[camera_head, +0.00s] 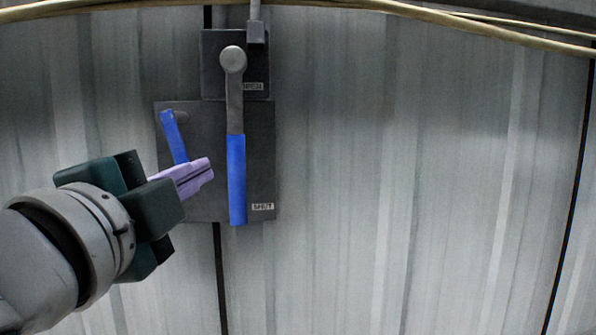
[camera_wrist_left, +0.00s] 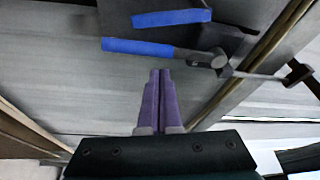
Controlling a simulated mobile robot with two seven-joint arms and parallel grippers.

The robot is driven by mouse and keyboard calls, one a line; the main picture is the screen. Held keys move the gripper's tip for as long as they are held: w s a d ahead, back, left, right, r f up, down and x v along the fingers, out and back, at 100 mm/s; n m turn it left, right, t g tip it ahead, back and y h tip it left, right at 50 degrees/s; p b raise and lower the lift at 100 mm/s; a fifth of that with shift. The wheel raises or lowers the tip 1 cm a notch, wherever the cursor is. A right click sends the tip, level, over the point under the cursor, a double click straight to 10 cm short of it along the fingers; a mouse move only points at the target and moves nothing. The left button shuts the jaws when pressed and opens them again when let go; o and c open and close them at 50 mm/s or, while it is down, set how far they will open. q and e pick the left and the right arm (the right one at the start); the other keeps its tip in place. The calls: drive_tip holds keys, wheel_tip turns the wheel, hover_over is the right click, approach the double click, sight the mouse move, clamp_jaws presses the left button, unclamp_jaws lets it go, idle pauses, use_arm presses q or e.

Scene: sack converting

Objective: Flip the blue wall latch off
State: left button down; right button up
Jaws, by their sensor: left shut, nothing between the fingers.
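A long lever with a blue grip (camera_head: 237,180) hangs straight down from a round grey pivot on a dark wall plate (camera_head: 262,130). A shorter blue lever (camera_head: 174,137) sits to its left on the same plate, slightly tilted, its lower end meeting my fingers in the picture. My left gripper (camera_head: 208,170) is shut and empty, its purple fingers pointing right towards the long grip with a small gap in the picture. In the left wrist view the shut fingertips (camera_wrist_left: 160,72) are below the long blue grip (camera_wrist_left: 137,47), apart from it in the picture; the short blue lever (camera_wrist_left: 172,18) shows beyond. Contact with the short lever is unclear.
A small label (camera_head: 262,207) at the plate's lower right seems to read SHUT; another sits by the pivot. A conduit (camera_head: 256,30) enters from above. A yellowish cable (camera_head: 440,18) runs along the top. The corrugated wall (camera_head: 420,180) to the right is bare.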

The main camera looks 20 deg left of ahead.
sight(233, 151)
use_arm(q)
drive_tip(key=p+x, duration=0.2)
drive_tip(key=x, duration=0.5)
drive_tip(key=shift+w+a+r, duration=0.1)
drive_tip(key=shift+w+a, duration=0.15)
drive_tip(key=shift+w, duration=0.05)
drive_tip(key=shift+s+a+f+p, duration=0.3)
drive_tip(key=shift+s+a, duration=0.2)
drive_tip(key=shift+a, duration=0.25)
drive_tip(key=shift+s+a+f+p, duration=0.15)
drive_tip(key=shift+s+a+f, duration=0.2)
drive_tip(key=shift+s+a, duration=0.35)
drive_tip(key=shift+w, duration=0.15)
drive_tip(key=a+m+p, duration=0.1)
drive_tip(key=p, duration=0.1)
drive_tip(key=s+m+g+p, duration=0.1)
drive_tip(key=m+p, duration=0.1)
drive_tip(key=shift+a+f, duration=0.4)
